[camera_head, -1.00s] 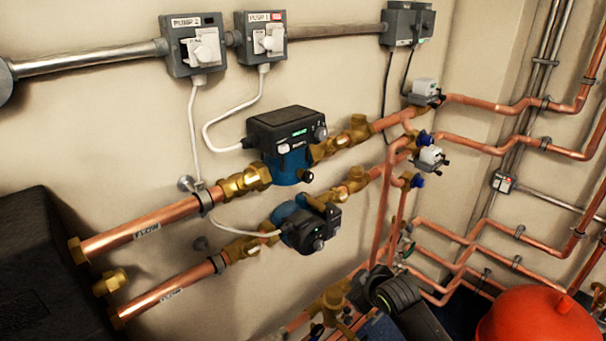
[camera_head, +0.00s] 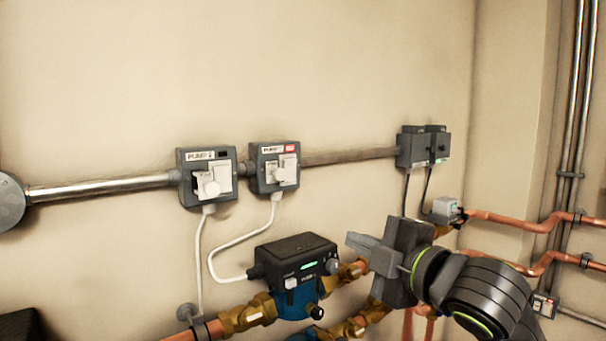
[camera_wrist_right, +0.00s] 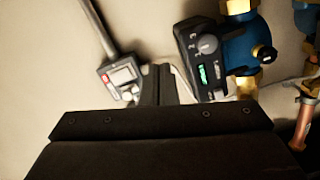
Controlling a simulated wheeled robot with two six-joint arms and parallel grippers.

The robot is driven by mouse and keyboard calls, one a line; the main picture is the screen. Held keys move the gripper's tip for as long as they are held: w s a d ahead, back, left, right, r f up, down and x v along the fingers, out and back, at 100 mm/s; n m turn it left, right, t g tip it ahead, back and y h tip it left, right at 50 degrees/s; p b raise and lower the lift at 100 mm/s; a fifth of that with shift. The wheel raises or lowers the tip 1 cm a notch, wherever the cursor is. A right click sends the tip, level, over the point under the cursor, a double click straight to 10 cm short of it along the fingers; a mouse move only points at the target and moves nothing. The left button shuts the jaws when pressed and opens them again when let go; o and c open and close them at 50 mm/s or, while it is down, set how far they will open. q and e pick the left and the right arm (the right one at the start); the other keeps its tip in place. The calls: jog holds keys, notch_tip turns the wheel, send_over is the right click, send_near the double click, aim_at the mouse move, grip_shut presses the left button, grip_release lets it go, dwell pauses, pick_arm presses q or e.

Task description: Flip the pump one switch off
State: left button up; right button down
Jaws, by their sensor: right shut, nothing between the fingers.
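The pump one switch (camera_head: 287,170) is a white rocker on a grey wall box (camera_head: 257,183), right of the similar pump two box (camera_head: 187,190). A red lit indicator (camera_head: 290,148) shows at its top right. My right gripper (camera_head: 350,240) is shut and empty. In the head view it is below and right of the pump one box, apart from it, pointing left. The right wrist view shows my shut fingers (camera_wrist_right: 160,72) pointing up, with a grey switch box (camera_wrist_right: 122,76) just left of their tips. My left gripper is not in view.
A blue pump (camera_head: 305,295) with a black head and green light sits below the boxes, near my right gripper. White cables (camera_head: 238,238) hang from the boxes. Grey conduit (camera_head: 100,190) and copper pipes (camera_head: 500,224) run along the wall. The wall above is clear.

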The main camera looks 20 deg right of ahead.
jog(key=s+a+r+n+t+y, duration=0.1)
jog(key=s+r+n, duration=0.3)
jog(key=r, duration=0.5)
jog(key=shift+a+r+y, duration=0.15)
jog(key=shift+a+y, duration=0.2)
jog(key=shift+y, duration=0.05)
jog(key=p, duration=1.1)
send_near(291, 160)
jog(key=p+x, duration=0.1)
jog(key=x, duration=0.4)
jog(key=shift+w+a+p, duration=0.1)
jog(key=shift+w+p, duration=0.2)
jog(key=shift+p, duration=0.1)
jog(key=shift+w+a, duration=0.2)
jog(key=shift+w, duration=0.35)
